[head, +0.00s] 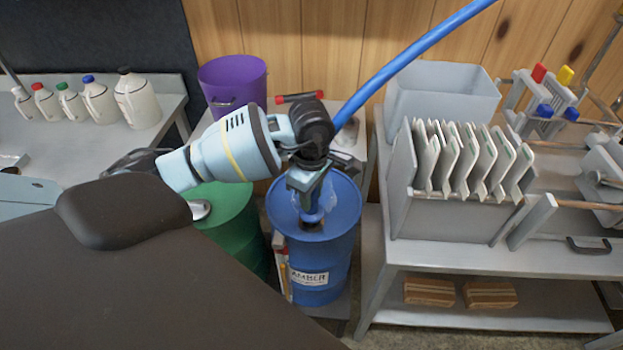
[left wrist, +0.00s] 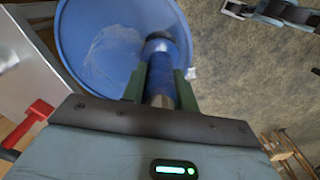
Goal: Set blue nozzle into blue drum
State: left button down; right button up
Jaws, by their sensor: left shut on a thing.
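The blue drum (head: 325,262) stands upright with an AMBER label on its front. A dark opening (head: 311,226) shows in its top in the head view. My left gripper (head: 309,188) is over the drum top, pointing down, and is shut on the blue nozzle (head: 327,199). The nozzle also shows between the fingers in the left wrist view (left wrist: 160,80). Its far end is over the drum top (left wrist: 105,45), close to the opening. Fingers hide part of the nozzle, and I cannot tell whether its tip is inside the opening. My right gripper is not in view.
A green drum (head: 228,220) stands left of the blue drum and a purple drum (head: 232,80) behind. A blue hose (head: 420,45) rises behind my gripper. A steel table (head: 470,255) with a plate rack is close on the right. Several jugs stand on the left bench (head: 75,150).

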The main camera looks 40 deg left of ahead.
pick_arm(q)
jog(key=shift+f+b, duration=0.45)
jog(key=shift+f, duration=0.45)
jog(key=shift+f+b, duration=0.35)
jog(key=shift+f, duration=0.3)
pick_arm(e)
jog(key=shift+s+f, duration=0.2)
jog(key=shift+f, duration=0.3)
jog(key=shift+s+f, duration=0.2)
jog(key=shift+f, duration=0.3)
pick_arm(q)
jog(key=c, duration=1.2)
grip_release()
jog(key=o, duration=0.8)
jog(key=shift+o, duration=0.2)
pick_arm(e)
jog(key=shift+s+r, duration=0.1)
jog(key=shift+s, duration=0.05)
pick_arm(q)
jog(key=shift+r, duration=0.1)
